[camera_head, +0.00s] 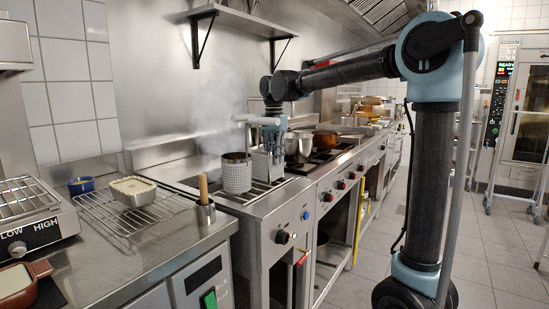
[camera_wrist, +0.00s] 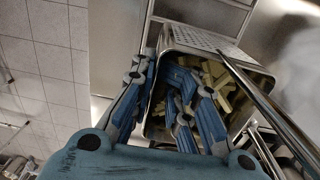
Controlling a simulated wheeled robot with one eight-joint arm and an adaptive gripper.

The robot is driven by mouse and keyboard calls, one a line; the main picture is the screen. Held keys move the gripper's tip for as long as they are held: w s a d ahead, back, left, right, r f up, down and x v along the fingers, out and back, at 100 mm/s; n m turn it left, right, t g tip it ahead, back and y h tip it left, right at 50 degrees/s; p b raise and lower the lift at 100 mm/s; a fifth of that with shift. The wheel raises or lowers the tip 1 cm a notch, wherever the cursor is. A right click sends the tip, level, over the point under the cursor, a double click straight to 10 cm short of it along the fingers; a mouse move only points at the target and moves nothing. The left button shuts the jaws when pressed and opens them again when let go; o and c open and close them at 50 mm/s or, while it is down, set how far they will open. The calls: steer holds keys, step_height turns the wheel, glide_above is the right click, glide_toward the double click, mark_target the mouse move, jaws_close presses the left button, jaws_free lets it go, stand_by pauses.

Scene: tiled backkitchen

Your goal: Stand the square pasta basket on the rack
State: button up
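The square pasta basket (camera_wrist: 205,40) is metal with perforated walls. In the wrist view pale pasta pieces (camera_wrist: 225,85) lie inside it. In the head view it shows partly below my gripper (camera_head: 272,130), at the cooker. My gripper (camera_wrist: 155,70) has blue fingers on both sides of the basket's left wall, one outside and others over the inside. I cannot tell whether they press on the wall. The wire rack (camera_head: 112,222) lies on the left counter, with a cream-filled metal dish (camera_head: 133,191) on its back part.
A round perforated basket (camera_head: 237,173) stands close left of the square one, with steam around. A metal pot holding a wooden-handled tool (camera_head: 205,211) stands right of the rack. A shelf (camera_head: 240,20) hangs above.

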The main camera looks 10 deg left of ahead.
steer(key=o, duration=0.4)
steer(key=shift+c, duration=0.2)
step_height(320, 180, up, 12)
stand_by(0.4)
steer(key=s+d+f+n, duration=0.1)
steer(key=s+d+f, duration=0.25)
steer(key=d, duration=0.55)
steer(key=s+d+f+t, duration=0.1)
steer(key=s+d+f, duration=0.1)
steer(key=d+f, duration=0.45)
steer(key=s+d+f+n, duration=0.1)
steer(key=s+d+f, duration=0.15)
steer(key=d, duration=0.75)
steer(key=s+d+f+n, duration=0.1)
steer(key=s+d+f, duration=0.3)
steer(key=f, duration=0.4)
steer(key=s+d+f+n, duration=0.1)
steer(key=s+d+f, duration=0.4)
steer(key=f, duration=0.3)
steer(key=s+d+f+t, duration=0.1)
steer(key=s+d+f, duration=0.3)
steer(key=s+f, duration=0.2)
step_height(320, 180, down, 2)
steer(key=shift+s+d+f+n, duration=0.15)
steer(key=shift+s+d+n, duration=0.05)
steer(key=shift+s+n, duration=0.2)
